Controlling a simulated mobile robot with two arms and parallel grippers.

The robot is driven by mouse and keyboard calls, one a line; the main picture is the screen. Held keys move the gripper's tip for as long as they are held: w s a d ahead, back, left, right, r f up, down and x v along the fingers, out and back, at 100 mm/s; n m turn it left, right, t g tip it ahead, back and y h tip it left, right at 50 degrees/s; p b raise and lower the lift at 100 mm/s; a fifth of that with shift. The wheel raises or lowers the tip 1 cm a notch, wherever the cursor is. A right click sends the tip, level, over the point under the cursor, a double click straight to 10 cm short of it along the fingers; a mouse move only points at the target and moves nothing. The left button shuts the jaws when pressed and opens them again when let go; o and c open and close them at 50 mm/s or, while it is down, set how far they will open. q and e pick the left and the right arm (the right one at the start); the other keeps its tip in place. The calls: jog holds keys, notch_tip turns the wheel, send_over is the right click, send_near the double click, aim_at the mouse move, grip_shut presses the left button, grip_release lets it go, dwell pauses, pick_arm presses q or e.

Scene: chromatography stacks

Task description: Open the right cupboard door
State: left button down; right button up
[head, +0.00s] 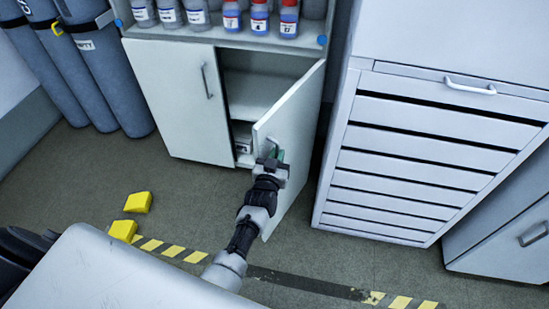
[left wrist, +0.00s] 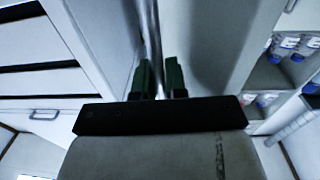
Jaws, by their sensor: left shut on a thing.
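The right cupboard door (head: 297,122) is a pale panel swung well out from the cupboard, standing open on its right side. Its handle (head: 273,141) is on the face turned toward me. My left gripper (head: 272,160) reaches up from below and is shut on this handle. In the left wrist view the handle is a thin metal bar (left wrist: 153,35) between the two green fingers (left wrist: 158,80). The left cupboard door (head: 180,95) is closed. The opened bay shows an inner shelf (head: 255,92). My right gripper is not in view.
Bottles (head: 231,14) stand in a row on the shelf above the cupboard. A drawer cabinet (head: 425,165) stands close to the right of the open door. Grey gas cylinders (head: 100,70) are at the left. Yellow blocks (head: 138,202) lie on the floor near striped tape (head: 172,251).

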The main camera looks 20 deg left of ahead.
pick_arm(q)
jog(key=shift+r, duration=0.15)
jog(key=c, duration=1.5)
grip_release()
jog(key=shift+w, duration=0.1)
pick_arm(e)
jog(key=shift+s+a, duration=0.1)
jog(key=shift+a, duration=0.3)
pick_arm(q)
jog(key=shift+s+d+p, duration=0.2)
jog(key=shift+s, duration=1.6)
jog(key=shift+s+d+p, duration=0.2)
jog(key=shift+s+p, duration=0.05)
jog(key=shift+s, duration=1.5)
jog(key=shift+s+d+p, duration=0.2)
jog(key=shift+s, duration=1.6)
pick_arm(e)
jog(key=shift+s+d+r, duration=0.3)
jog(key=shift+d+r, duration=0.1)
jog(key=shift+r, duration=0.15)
